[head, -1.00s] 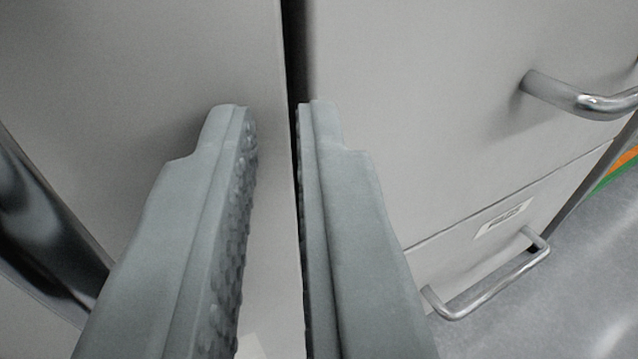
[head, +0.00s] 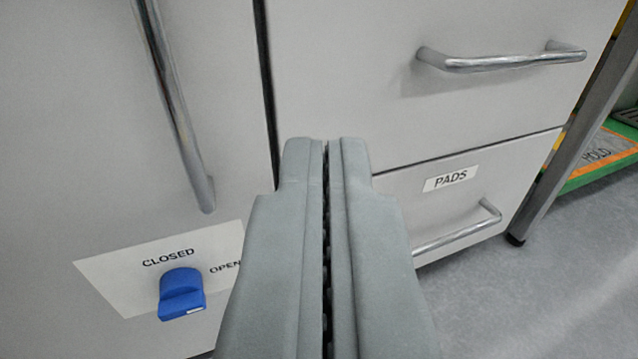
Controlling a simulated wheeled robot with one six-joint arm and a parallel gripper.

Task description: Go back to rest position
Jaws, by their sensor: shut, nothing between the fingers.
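My gripper (head: 326,142) is in the middle of the head view, its two grey fingers side by side with only a thin dark line between them. It is shut and holds nothing. It is in front of a light grey cabinet, near the dark vertical gap between a door (head: 80,150) on the left and drawers on the right. No marked rest position shows in the view.
A vertical door handle (head: 175,110) is at upper left, above a blue knob (head: 181,292) by a CLOSED/OPEN label. An upper drawer handle (head: 500,63) and a PADS drawer (head: 450,177) are at right. A metal leg (head: 575,130) and green-orange HOLD surface (head: 598,152) stand beyond. Grey floor is clear lower right.

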